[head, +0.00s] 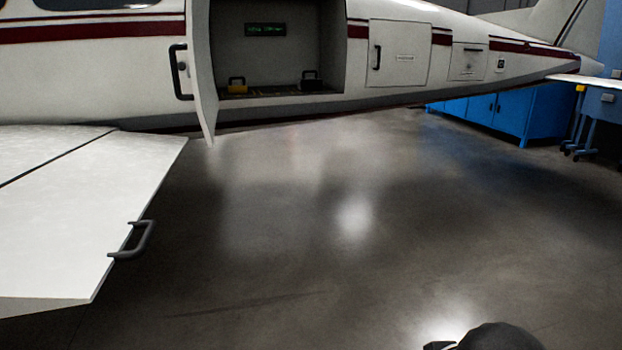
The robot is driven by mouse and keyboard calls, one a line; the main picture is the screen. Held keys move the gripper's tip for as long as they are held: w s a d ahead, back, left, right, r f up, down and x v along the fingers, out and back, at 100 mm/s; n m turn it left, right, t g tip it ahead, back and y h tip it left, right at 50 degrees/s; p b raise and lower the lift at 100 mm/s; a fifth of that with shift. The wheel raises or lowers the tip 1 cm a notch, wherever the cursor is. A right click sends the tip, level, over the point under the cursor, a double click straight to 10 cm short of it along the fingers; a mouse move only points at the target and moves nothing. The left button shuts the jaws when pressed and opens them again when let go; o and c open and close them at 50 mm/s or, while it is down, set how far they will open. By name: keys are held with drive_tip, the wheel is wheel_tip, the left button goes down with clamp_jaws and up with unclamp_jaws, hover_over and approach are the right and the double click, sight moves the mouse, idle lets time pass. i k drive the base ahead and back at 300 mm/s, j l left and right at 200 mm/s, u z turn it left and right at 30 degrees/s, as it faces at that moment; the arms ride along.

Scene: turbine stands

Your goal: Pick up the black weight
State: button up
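The black weight (311,82) is a small dark block with a handle. It sits at the right of the floor of the open compartment (335,45) in the aircraft's side. A dark rounded part at the bottom right edge appears to be my own arm. My gripper's fingers do not show, and nothing shows near the weights.
The compartment door (201,70) stands open at the left of the opening. A white wing (90,215) with a grey handle (133,240) fills the left side. Blue cabinets (510,112) and a workbench (600,103) stand at the right. The grey floor (330,230) between is clear.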

sight(316, 84)
drive_tip(key=i+j, duration=0.2)
drive_tip(key=i, duration=0.3)
drive_tip(key=i+j, duration=0.15)
drive_tip(key=i, duration=0.4)
drive_tip(key=i+j, duration=0.2)
drive_tip(key=i, duration=0.3)
drive_tip(key=i+j, duration=0.15)
drive_tip(key=i, duration=0.35)
